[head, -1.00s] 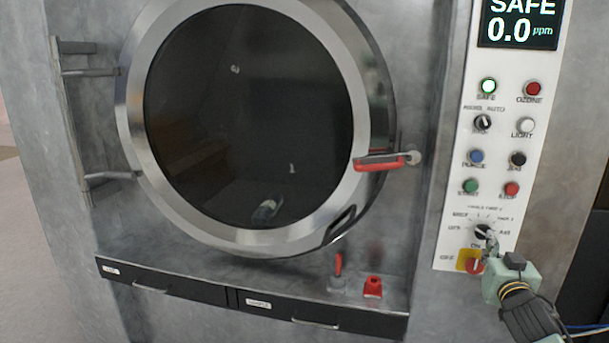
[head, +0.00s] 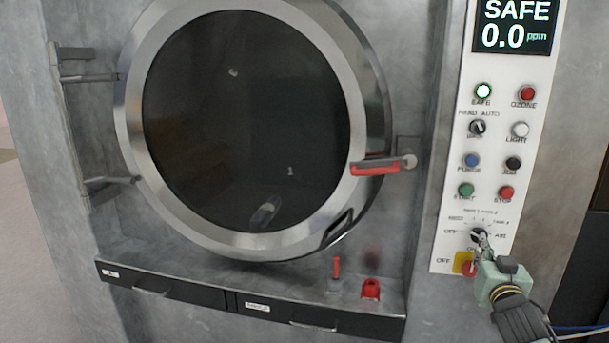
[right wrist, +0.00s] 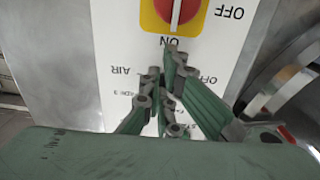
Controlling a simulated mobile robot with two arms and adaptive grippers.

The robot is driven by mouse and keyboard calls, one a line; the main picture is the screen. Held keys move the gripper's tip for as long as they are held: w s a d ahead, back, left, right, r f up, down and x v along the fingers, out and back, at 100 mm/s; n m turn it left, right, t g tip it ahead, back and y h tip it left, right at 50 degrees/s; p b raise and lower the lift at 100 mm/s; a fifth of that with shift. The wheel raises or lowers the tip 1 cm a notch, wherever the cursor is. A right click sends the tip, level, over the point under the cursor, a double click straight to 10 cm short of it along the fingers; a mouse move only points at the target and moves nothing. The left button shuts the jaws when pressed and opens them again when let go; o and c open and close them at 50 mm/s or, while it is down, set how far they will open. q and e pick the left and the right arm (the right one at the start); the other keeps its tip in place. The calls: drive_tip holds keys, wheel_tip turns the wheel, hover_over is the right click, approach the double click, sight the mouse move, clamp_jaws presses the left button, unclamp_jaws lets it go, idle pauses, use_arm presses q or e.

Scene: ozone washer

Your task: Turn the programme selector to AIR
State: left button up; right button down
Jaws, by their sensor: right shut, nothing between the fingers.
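The programme selector (head: 477,234) is a black knob low on the white control panel. OFF is printed to its left, AIR to its right, and more labels above it. My right gripper (head: 482,241) is shut, with its fingertips at the selector's lower right, overlapping it in the picture. I cannot tell whether they touch it or where its pointer stands. In the right wrist view the panel appears upside down, and the gripper (right wrist: 164,68) covers the knob. The AIR label (right wrist: 119,71) shows left of the fingers. My left gripper is not in view.
A red rotary switch on a yellow plate (head: 459,263) sits just below the selector; it also shows in the right wrist view (right wrist: 177,12). Above are several push buttons and a display (head: 516,27) reading SAFE 0.0 ppm. The round door (head: 250,120) is closed, left of the panel.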

drive_tip(key=shift+w+a+r+p, duration=0.2)
drive_tip(key=shift+a+r+p, duration=0.15)
drive_tip(key=shift+a, duration=0.55)
drive_tip(key=shift+a+f, duration=0.1)
drive_tip(key=shift+f, duration=0.05)
drive_tip(key=shift+w+a+f, duration=0.15)
drive_tip(key=shift+f, duration=0.15)
drive_tip(key=v, duration=0.1)
drive_tip(key=p+v, duration=0.1)
drive_tip(key=v, duration=0.1)
drive_tip(key=p+v, duration=0.1)
drive_tip(key=v, duration=0.1)
drive_tip(key=shift+s+f, duration=0.25)
drive_tip(key=shift+f, duration=0.15)
